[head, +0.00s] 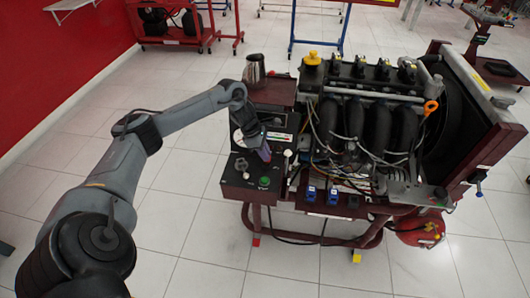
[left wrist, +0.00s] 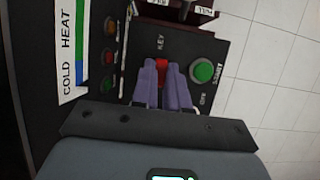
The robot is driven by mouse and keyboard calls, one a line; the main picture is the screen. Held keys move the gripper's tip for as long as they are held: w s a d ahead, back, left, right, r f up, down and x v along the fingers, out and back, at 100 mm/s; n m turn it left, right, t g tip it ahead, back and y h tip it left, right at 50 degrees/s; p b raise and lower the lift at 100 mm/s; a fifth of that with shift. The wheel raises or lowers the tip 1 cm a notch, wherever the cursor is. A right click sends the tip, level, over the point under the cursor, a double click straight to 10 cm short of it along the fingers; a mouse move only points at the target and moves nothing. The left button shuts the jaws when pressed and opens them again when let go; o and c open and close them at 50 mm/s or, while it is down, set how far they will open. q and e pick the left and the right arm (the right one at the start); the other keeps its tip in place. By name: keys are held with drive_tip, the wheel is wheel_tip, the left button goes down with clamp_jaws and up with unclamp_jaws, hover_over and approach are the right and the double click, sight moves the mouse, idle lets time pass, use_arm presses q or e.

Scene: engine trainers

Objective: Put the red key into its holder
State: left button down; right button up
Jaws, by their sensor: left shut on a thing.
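The red key (left wrist: 163,71) shows in the left wrist view between the purple fingertips of my left gripper (left wrist: 163,75). The gripper is shut on it, right beside the KEY label on the black control panel (left wrist: 225,45). The fingers hide most of the key and any holder behind it, so I cannot tell whether the key sits in it. In the head view my left gripper (head: 264,152) is at the panel (head: 235,178) on the left of the engine trainer. My right gripper is not in view.
A green button (left wrist: 204,71) marked START is close to the right of the fingers. Indicator lamps (left wrist: 109,55) and a COLD/HEAT gauge strip (left wrist: 72,50) are at the left. The engine (head: 375,120) with hoses and wires stands right of the panel. The tiled floor (head: 190,235) in front is clear.

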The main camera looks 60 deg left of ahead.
use_arm(q)
drive_tip(key=shift+f, duration=0.1)
drive_tip(key=c, duration=0.8)
unclamp_jaws()
drive_tip(key=shift+o, duration=0.2)
drive_tip(key=shift+r, duration=0.25)
drive_tip(key=shift+r+p, duration=1.15)
drive_tip(key=shift+r, duration=0.1)
drive_tip(key=shift+r, duration=0.2)
drive_tip(key=shift+r+p, duration=0.65)
drive_tip(key=shift+p, duration=0.05)
drive_tip(key=shift+r+p, duration=1.25)
drive_tip(key=shift+r, duration=0.4)
